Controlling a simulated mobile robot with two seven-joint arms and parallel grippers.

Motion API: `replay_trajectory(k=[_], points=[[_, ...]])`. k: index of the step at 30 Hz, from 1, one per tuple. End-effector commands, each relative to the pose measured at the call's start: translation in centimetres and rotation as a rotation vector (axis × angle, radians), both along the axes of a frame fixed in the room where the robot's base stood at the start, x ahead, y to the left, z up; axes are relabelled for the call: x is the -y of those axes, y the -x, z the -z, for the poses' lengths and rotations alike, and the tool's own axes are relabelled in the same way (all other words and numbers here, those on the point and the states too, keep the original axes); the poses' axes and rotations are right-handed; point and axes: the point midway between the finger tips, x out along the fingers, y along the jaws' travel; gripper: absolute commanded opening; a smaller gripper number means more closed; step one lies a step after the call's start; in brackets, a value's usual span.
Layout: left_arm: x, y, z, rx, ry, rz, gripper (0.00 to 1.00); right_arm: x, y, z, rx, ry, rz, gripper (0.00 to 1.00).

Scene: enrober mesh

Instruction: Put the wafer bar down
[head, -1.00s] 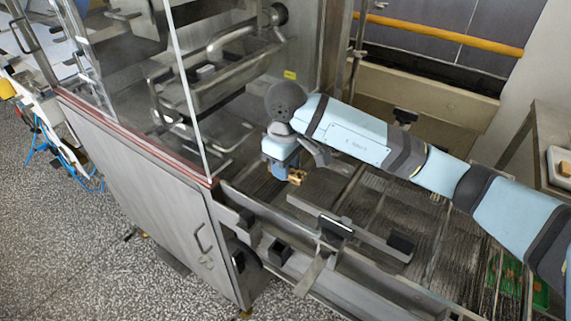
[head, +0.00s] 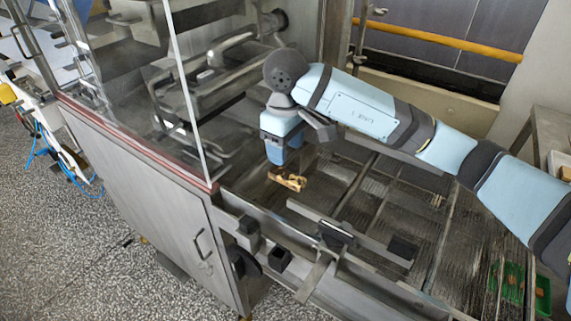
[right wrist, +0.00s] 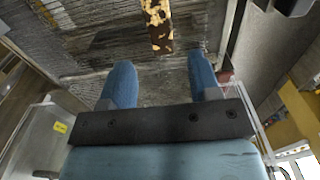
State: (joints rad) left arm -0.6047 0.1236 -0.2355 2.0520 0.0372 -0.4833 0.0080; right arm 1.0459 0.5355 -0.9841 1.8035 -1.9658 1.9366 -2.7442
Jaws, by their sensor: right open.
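The wafer bar (head: 287,180), golden brown with dark patches, lies on the mesh belt (head: 400,207) of the enrober, near the glass-sided cabinet. It also shows in the right wrist view (right wrist: 158,25), at the top middle, beyond the fingertips. My right gripper (head: 277,160) is just above the bar in the head view, apart from it. In the right wrist view its two blue fingers (right wrist: 161,78) are spread with nothing between them. My left gripper is not in view.
The glass panel (head: 185,90) and steel cabinet (head: 140,190) stand to the left. A metal rail with black blocks (head: 335,232) runs along the front of the belt. A green tray (head: 512,280) lies at the lower right. Bare mesh extends right of the bar.

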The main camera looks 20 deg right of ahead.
Motion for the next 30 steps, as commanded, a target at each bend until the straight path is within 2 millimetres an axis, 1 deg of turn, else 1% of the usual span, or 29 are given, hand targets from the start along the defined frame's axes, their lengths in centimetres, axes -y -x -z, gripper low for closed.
replay_trajectory(k=[1,3,6,9,14,24,30], points=[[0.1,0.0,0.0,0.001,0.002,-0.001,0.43,0.0,-0.1,-1.1,0.004,0.001,-0.001,0.56],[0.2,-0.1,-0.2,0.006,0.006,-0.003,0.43,0.0,0.0,-2.4,0.003,0.0,0.0,0.56],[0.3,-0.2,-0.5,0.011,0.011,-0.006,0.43,0.0,0.0,-3.8,0.001,0.0,-0.001,0.56],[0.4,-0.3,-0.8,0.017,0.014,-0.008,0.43,0.0,0.0,-4.6,0.0,0.0,-0.001,0.56],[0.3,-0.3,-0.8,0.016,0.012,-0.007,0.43,0.0,0.0,-5.0,-0.001,0.0,0.0,0.56],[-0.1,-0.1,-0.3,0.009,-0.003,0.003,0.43,0.0,0.0,-5.0,-0.001,0.0,0.0,0.56],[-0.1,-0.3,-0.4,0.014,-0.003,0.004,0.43,0.0,0.0,-5.0,-0.001,0.0,0.0,0.56]])
